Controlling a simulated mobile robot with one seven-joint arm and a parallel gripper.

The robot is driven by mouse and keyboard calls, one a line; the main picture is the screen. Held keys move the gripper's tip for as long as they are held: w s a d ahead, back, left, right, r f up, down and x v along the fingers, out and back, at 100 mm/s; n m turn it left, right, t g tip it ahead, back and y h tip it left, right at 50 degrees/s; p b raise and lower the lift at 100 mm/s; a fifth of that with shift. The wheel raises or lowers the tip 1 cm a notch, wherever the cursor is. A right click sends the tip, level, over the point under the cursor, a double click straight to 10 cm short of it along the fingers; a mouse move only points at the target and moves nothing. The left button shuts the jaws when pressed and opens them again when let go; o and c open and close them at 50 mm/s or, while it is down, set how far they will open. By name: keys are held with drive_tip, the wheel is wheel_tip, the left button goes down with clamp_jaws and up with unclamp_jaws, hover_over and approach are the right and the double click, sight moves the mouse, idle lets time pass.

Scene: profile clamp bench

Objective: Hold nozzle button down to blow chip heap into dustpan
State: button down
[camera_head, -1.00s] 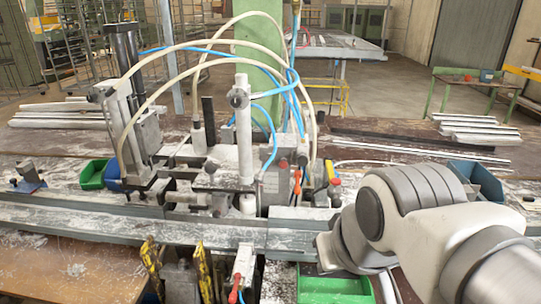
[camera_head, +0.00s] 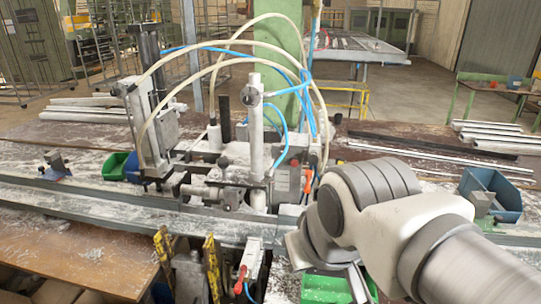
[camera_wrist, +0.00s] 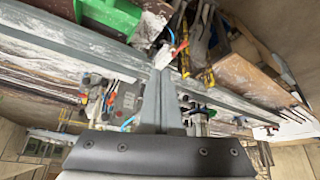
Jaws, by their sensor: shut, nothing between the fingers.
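My gripper (camera_wrist: 163,75) is shut and empty in the wrist view, its two fingers together above the bench. In the head view my arm hides most of it. A small white device with a red lever (camera_head: 241,272) and a blue hose hangs at the front rail; I cannot tell if this is the nozzle. Its red part (camera_wrist: 180,47) also shows just beyond my fingertips in the wrist view, apart from them. A green tray (camera_head: 325,288) lies low at the front, partly behind my arm; I cannot tell if it is the dustpan. White chips are scattered about; no distinct heap is clear.
The clamp machine (camera_head: 255,130) with looping hoses stands mid-bench. A long metal rail (camera_head: 120,207) runs along the front. Yellow-black tools (camera_head: 212,265) hang below it. A blue bin (camera_head: 492,192) stands at right, with profiles (camera_head: 495,135) behind it.

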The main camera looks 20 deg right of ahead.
drive_tip(key=w+d+m+g+h+p, duration=0.1)
drive_tip(key=w+d+m+h+p, duration=0.1)
drive_tip(key=w+d, duration=1.1)
drive_tip(key=w+d+r+m+g+h+p, duration=0.1)
drive_tip(key=w+d+h, duration=0.5)
drive_tip(key=w+d, duration=0.7)
drive_tip(key=w+m+g, duration=0.1)
drive_tip(key=w+m, duration=0.1)
drive_tip(key=w, duration=0.4)
drive_tip(key=shift+w+d+m+h+p, duration=0.2)
drive_tip(key=shift+d+m+h+p, duration=0.2)
wheel_tip(320, 180, down, 8)
drive_tip(key=b, duration=0.5)
drive_tip(key=shift+r, duration=0.1)
drive_tip(key=shift+f+b, duration=0.35)
drive_tip(key=shift+f, duration=0.05)
drive_tip(key=shift+f, duration=0.1)
